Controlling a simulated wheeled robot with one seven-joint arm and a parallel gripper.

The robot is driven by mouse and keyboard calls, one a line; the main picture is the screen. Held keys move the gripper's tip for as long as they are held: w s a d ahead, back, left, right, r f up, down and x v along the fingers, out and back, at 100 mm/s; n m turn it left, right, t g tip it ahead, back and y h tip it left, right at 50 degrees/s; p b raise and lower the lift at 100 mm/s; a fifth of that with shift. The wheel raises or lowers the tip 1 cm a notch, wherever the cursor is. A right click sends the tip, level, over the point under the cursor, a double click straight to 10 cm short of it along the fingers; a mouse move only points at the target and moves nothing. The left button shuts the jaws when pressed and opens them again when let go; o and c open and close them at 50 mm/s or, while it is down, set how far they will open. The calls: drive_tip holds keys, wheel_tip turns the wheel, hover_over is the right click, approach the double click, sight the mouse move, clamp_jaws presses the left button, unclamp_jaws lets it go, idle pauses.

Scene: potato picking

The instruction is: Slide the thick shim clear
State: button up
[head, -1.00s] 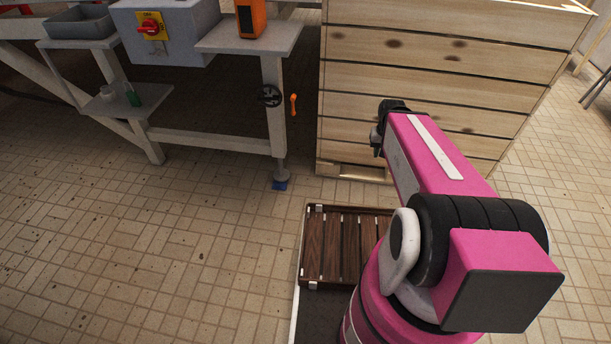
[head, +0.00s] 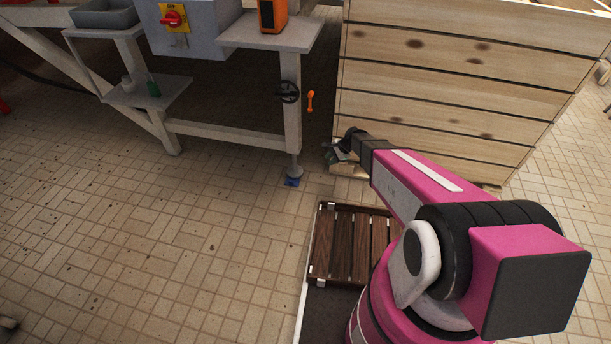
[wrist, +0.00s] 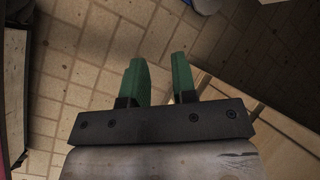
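A small blue piece (head: 292,182), likely a shim, lies on the floor at the foot of the machine's front leg (head: 292,130) in the head view. I cannot tell its thickness or whether a second shim lies under it. My gripper (head: 338,152) is low, to the right of this foot and a little above it in the picture, apart from the blue piece. In the wrist view its two green fingers (wrist: 158,60) are spread with an empty gap between them. A grey rounded part (wrist: 205,4), perhaps the foot, is cut off at that view's top edge.
A large wooden crate (head: 440,90) stands close behind and right of my gripper. An orange crank handle (head: 310,101) hangs beside the leg. A low shelf (head: 148,92) is at the left. The tiled floor (head: 180,240) in front is clear.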

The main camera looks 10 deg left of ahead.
drive_tip(key=w+a+f+m+y, duration=0.1)
drive_tip(key=a+f+m, duration=0.3)
drive_tip(key=f, duration=0.5)
drive_tip(key=w+a+f+m+y, duration=0.1)
drive_tip(key=w+a+f+m, duration=0.3)
drive_tip(key=a+f, duration=0.5)
drive_tip(key=shift+f+t+y, duration=0.3)
drive_tip(key=shift+f, duration=0.35)
drive_tip(key=x, duration=1.1)
drive_tip(key=shift+w, duration=0.1)
drive_tip(key=shift+r, duration=0.1)
drive_tip(key=shift+c, duration=0.3)
clamp_jaws()
